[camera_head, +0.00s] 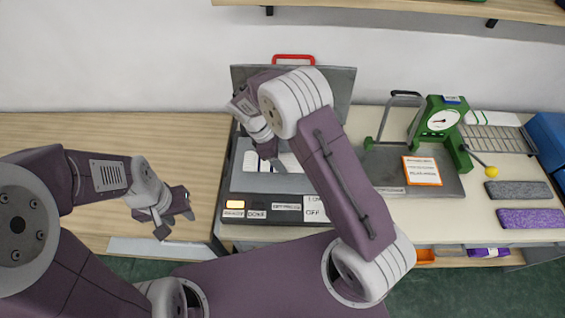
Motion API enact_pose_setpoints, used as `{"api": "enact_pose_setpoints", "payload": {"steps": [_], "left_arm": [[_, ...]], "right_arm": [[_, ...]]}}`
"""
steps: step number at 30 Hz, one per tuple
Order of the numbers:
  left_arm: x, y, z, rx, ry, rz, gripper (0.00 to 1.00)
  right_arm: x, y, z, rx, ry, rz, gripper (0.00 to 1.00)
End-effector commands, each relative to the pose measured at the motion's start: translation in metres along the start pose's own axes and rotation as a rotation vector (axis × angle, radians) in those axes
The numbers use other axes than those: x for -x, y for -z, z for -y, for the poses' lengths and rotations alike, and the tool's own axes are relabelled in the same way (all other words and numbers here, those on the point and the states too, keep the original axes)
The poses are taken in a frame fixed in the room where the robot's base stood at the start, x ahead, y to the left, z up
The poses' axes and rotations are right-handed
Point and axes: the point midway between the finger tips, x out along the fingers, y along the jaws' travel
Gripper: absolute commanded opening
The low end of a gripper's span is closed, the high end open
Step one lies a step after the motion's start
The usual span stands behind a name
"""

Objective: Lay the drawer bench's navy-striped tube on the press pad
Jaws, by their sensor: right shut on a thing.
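The press (270,208) stands in the middle with its lid up, a red handle (293,58) at the lid's top. A pale, flat piece with dark lines (288,162) shows at the press's grey pad (262,183); it looks like the navy-striped tube, but my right arm covers much of it. My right gripper (270,158) points down over the pad and is shut on this piece. I cannot tell whether the piece rests fully on the pad. My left gripper (177,218) is open and empty over the wooden table, left of the press.
A wooden table (90,130) lies clear at left. At right stand a green device with a dial (440,120), a grey plate with an orange-edged card (422,170), a wire rack (498,138), and grey (518,190) and purple (530,218) pieces. A shelf (400,10) hangs above.

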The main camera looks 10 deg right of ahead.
Motion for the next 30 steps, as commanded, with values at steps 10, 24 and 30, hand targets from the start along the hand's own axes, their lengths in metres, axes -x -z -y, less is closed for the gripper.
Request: {"api": "enact_pose_setpoints", "payload": {"steps": [10,24,30], "left_arm": [[0.005,0.001,0.000,0.000,0.000,0.000,0.36],[0.004,0.000,0.000,0.000,0.000,0.000,0.36],[0.005,0.001,0.000,0.000,0.000,0.000,0.36]], "right_arm": [[-0.031,0.012,0.000,0.000,0.001,0.001,0.25],[-0.034,0.013,0.001,0.000,0.002,0.001,0.84],[-0.028,0.011,0.000,0.000,0.001,0.001,0.84]]}}
